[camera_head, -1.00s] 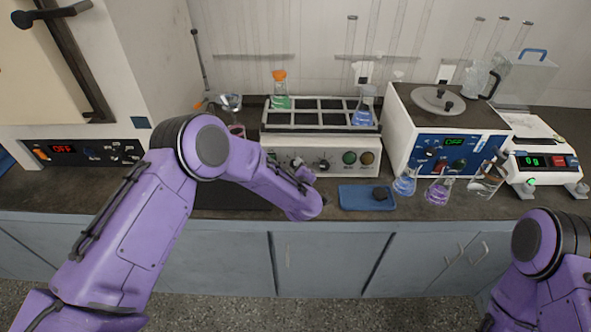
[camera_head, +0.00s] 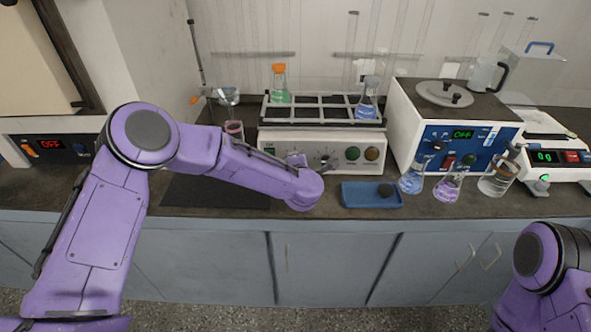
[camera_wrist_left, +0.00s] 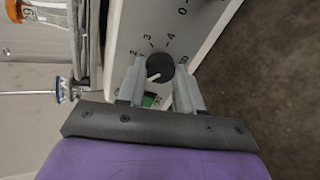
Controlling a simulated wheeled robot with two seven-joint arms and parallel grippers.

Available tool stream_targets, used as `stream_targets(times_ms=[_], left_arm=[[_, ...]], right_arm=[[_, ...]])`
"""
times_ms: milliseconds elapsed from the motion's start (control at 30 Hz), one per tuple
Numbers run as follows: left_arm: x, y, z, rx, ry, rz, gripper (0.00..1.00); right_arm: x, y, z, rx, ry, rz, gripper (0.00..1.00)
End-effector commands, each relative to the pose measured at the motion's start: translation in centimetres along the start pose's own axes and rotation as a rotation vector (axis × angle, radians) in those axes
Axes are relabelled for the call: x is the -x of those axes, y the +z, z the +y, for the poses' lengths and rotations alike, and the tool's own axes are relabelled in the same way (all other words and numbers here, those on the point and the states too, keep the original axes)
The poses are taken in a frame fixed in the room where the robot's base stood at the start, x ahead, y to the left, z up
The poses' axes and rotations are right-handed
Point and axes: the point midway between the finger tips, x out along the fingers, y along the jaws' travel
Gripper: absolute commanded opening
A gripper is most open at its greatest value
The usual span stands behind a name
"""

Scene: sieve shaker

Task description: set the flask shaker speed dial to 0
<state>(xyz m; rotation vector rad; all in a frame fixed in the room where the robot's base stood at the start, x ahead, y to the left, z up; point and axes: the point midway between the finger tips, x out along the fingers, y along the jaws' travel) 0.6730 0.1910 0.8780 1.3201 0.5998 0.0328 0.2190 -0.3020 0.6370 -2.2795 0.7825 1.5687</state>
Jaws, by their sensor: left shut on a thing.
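The flask shaker (camera_head: 285,138) is a white box at the back middle with a rack of flasks on top. Its speed dial (camera_wrist_left: 160,66) is a round black knob with a white pointer, shown in the left wrist view. The pointer aims left and slightly down, below the printed 2; the 3 and 4 lie farther round. My left gripper (camera_wrist_left: 160,84) has one finger on each side of the dial and is shut on it. In the head view the gripper (camera_head: 299,163) is at the shaker's front panel, and my wrist partly hides it. My right gripper is out of view.
A second dial (camera_head: 325,162), a green button (camera_head: 352,153) and an amber button (camera_head: 371,153) sit on the panel. A blue tray (camera_head: 350,198) lies in front. Several flasks stand right, before a blue-fronted machine (camera_head: 430,158).

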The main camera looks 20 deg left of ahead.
Motion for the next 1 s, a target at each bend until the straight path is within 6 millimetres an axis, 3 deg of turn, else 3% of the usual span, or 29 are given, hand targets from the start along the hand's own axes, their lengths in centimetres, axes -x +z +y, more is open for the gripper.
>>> stream_targets(times_ms=[500,1000], left_arm=[[-0.2,-0.1,-0.4,0.436,-0.051,-0.015,0.05],[0.0,-0.1,-0.1,0.614,-0.071,-0.020,0.05]], right_arm=[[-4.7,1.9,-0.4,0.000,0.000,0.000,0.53],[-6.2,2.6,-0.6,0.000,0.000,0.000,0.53]])
